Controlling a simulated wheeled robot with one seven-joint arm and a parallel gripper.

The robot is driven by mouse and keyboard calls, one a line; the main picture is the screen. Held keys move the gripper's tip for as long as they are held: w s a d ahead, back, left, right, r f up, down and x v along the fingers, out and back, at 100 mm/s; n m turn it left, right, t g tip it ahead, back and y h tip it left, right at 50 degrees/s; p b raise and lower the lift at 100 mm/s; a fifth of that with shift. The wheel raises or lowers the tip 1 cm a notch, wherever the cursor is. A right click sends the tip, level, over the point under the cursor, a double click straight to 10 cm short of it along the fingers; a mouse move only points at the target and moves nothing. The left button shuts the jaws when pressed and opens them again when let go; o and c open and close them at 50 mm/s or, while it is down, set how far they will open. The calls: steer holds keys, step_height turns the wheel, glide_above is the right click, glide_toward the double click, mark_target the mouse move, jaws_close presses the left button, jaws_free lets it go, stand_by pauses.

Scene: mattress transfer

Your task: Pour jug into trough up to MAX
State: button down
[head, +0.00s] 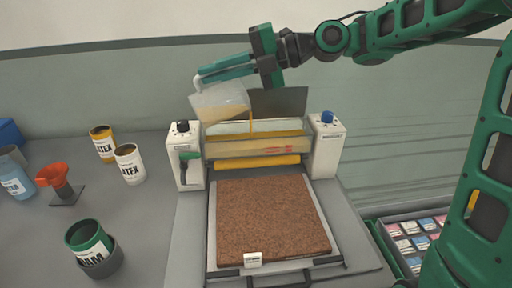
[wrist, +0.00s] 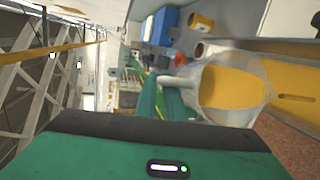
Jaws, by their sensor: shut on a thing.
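The jug (head: 219,102) is clear with a whitish handle and is tilted to the right over the machine. My gripper (head: 224,70) is shut on its handle. In the wrist view the jug (wrist: 235,88) still holds amber liquid. The MAX mark and the trough's liquid level cannot be made out; a small red mark shows on the bar below it. My gripper's fingers (wrist: 160,95) are partly visible there.
A brown slab (head: 268,216) lies on the tray below the rollers. A box of coloured packets (head: 412,238) sits lower right.

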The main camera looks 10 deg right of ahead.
mark_target(196, 97)
steer(key=shift+w+d+r+y+p, duration=0.25)
steer(key=shift+d+r+y+p, duration=0.25)
steer(key=shift+d+r, duration=0.45)
stand_by(1.8)
steer(key=a+f, duration=0.1)
steer(key=s+a+f+h, duration=0.1)
steer(key=a+h, duration=0.1)
steer(key=shift+s+a+f, duration=0.15)
steer(key=shift+a+f, duration=0.25)
steer(key=a+h, duration=0.1)
steer(key=a+n+h, duration=0.1)
steer(key=h, duration=0.1)
steer(key=shift+s+a+f, duration=0.1)
steer(key=shift+s+a, duration=0.2)
steer(key=shift+a, duration=0.05)
steer(key=shift+f+h, duration=0.15)
steer(key=shift+h, duration=0.15)
steer(key=s+a+f+n+t+h+b, duration=0.1)
steer(key=a+f+n+t+h+b, duration=0.1)
steer(key=a+h+b, duration=0.3)
steer(key=a+h, duration=0.2)
steer(key=h, duration=0.1)
steer(key=shift+s+f, duration=0.3)
steer(key=shift+f, duration=0.05)
steer(key=shift+a+f+h+b, duration=0.2)
steer(key=shift+a+h+b, duration=0.15)
steer(key=shift+b, duration=0.35)
steer(key=shift+s+h+b, duration=0.1)
steer(key=shift+h+b, duration=0.15)
steer(key=shift+b, duration=0.35)
